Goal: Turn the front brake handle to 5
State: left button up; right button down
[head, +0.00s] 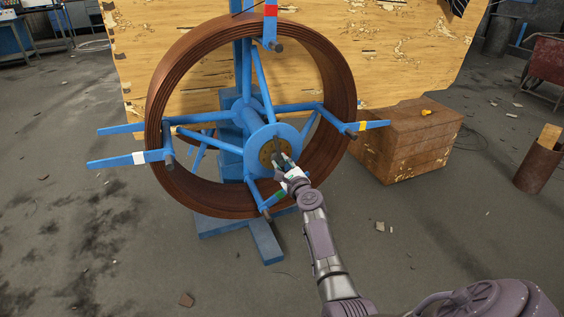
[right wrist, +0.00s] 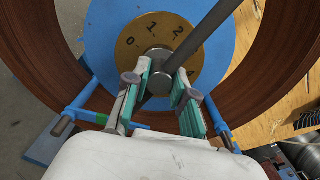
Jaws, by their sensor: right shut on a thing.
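The front brake handle (right wrist: 208,38) is a dark grey bar on a round hub. In the right wrist view it slants up and right from the hub past the 2 of the brass dial (right wrist: 131,52). The dial (head: 267,153) sits on the blue disc at the reel's centre in the head view. My right gripper (right wrist: 160,84) has its green-padded fingers either side of the handle's hub end and is shut on it. My left gripper is not in view.
The large brown pipe coil (head: 163,95) hangs on a blue spoked reel around the dial; its spokes and coloured arms surround my right wrist. A yellow wooden panel (head: 410,60) stands behind. A brown crate (head: 400,145) is at right. The floor in front is mostly clear.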

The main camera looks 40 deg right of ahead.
jog(key=shift+m, duration=0.5)
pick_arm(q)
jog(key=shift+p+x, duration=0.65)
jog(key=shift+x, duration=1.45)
pick_arm(e)
jog(key=shift+m, duration=1.6)
jog(key=c, duration=1)
grip_release()
jog(key=shift+o, duration=0.2)
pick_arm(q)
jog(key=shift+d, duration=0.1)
pick_arm(e)
jog(key=shift+s, duration=0.15)
jog(key=v, duration=1.1)
jog(key=shift+s, duration=0.35)
